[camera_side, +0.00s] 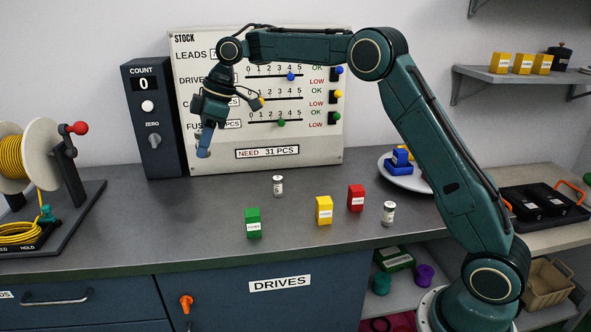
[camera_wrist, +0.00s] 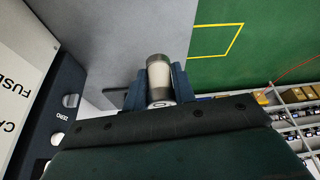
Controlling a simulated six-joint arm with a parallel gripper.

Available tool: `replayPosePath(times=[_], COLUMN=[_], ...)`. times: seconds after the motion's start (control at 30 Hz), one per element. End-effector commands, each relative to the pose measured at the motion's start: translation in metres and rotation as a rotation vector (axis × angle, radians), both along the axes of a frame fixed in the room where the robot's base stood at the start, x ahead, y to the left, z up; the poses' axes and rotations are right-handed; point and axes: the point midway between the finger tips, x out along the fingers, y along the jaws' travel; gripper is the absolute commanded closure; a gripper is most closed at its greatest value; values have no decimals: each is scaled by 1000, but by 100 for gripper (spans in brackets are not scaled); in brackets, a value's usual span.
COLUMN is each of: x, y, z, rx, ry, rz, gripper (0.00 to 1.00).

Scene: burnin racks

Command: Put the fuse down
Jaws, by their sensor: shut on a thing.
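My gripper (camera_side: 203,150) hangs in the air above the back left of the grey bench (camera_side: 170,215), in front of the stock board. In the wrist view my gripper (camera_wrist: 160,78) is shut on a fuse (camera_wrist: 158,70), a pale cylinder with dark end bands, held between the two blue fingers. In the side view the held fuse is hard to make out. Two similar small white cylinders with dark caps stand upright on the bench, one near the middle (camera_side: 278,185) and one further right (camera_side: 388,213).
Green (camera_side: 253,223), yellow (camera_side: 324,210) and red (camera_side: 356,198) blocks stand on the bench. The count box (camera_side: 152,125) and stock board (camera_side: 262,160) stand behind. A cable reel (camera_side: 40,155) is at left, a plate (camera_side: 407,180) with blue blocks at right.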

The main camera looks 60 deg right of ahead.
Motion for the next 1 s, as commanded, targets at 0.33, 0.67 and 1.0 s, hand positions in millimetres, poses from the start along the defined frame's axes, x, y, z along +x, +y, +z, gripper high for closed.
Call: replayPosePath(times=[0.33, 0.67, 1.0], x=[-20, -62, -104], y=[-105, -205, -269], z=[1, 2, 3], rx=[-1, 0, 0], ry=[4, 4, 0], rz=[-13, -17, -15], gripper=[97, 97, 97])
